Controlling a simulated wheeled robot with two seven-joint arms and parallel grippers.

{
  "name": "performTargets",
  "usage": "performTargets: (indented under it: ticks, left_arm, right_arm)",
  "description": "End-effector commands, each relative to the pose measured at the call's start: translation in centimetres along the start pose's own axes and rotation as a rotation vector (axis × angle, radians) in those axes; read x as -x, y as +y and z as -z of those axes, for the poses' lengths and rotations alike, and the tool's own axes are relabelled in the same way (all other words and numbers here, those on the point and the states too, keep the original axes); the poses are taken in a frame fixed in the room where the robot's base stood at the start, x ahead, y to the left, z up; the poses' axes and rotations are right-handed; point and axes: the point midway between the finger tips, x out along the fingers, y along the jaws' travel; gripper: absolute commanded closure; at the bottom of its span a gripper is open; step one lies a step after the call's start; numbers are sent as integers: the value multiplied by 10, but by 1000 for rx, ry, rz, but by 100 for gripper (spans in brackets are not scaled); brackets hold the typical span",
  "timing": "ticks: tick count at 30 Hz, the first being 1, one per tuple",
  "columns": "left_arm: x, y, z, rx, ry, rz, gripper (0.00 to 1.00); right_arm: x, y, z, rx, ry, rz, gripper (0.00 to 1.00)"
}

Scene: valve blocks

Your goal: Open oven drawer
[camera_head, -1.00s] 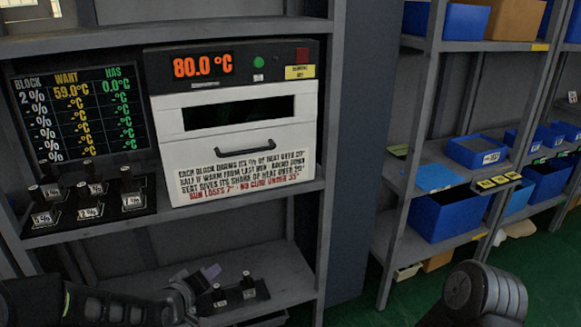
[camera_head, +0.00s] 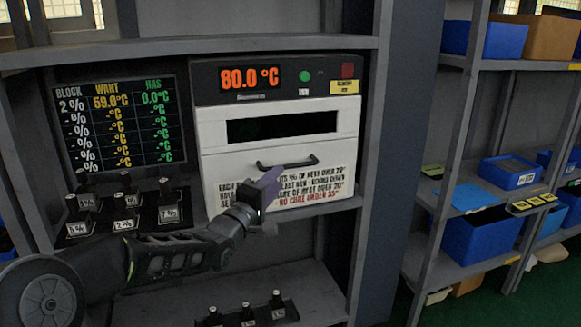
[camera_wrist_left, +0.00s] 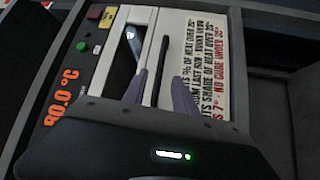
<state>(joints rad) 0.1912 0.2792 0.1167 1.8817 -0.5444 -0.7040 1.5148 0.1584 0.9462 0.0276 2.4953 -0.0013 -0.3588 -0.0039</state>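The oven (camera_head: 208,83) stands on the shelf with a red "80.0 °C" display. Its white drawer front (camera_head: 215,140) with a dark window looks flush with the body, so the drawer is shut. The dark bar handle (camera_head: 287,163) is on the lower front. My left gripper (camera_head: 270,182) is in front of the drawer, just below the handle in the head view. In the left wrist view my left gripper (camera_wrist_left: 160,95) is open, its purple fingers apart, with the handle (camera_wrist_left: 161,62) lined up between them. Contact cannot be told. My right gripper is not in view.
A board (camera_head: 125,118) of block temperatures stands left of the oven. Labelled valve blocks (camera_head: 125,200) sit before it, and more (camera_head: 248,312) sit on the lower shelf. A grey post (camera_head: 370,150) flanks the oven's right. Shelves with blue bins (camera_head: 484,243) stand further right.

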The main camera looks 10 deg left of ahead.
Motion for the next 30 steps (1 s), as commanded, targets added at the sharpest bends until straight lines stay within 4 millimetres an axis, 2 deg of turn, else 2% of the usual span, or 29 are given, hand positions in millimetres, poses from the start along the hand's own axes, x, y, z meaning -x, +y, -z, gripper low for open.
performTargets:
  ticks: [7,19,23,30]
  left_arm:
    - [-14,0,-1,-1,-1,0,66]
    - [-71,0,-1,-1,-1,1,66]
    - [-77,0,0,-1,0,1,66]
    - [-78,-1,0,-2,0,1,66]
  right_arm:
    - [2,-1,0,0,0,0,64]
    - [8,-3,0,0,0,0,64]
    - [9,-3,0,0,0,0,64]
    - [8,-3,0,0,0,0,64]
